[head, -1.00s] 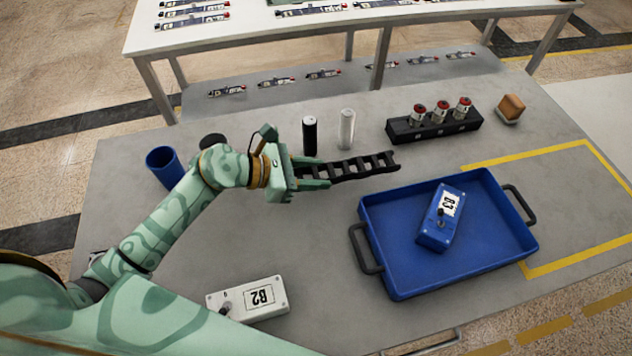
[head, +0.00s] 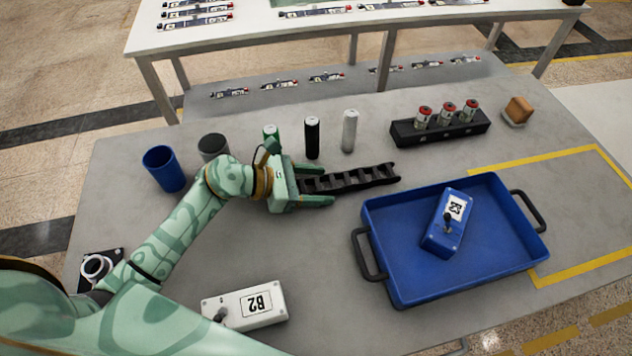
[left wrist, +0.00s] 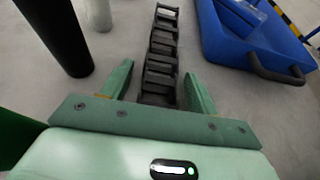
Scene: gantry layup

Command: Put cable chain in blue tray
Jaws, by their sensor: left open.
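The black cable chain (head: 365,178) lies on the grey table, left of and behind the blue tray. My left gripper (head: 316,187) is open, with its fingers on both sides of the chain's near left end. In the left wrist view the chain (left wrist: 162,55) runs away from between the open fingers (left wrist: 165,85), with gaps on both sides. The blue tray (head: 400,284) stands on the right of the table and holds a blue box (head: 446,222) labelled B3. It also shows in the left wrist view (left wrist: 225,45). My right gripper is not in view.
A blue cup (head: 163,168) and a dark cup (head: 213,147) stand to the left. A white B2 box (head: 243,305) lies in front. A black rack (head: 440,128) is at the back.

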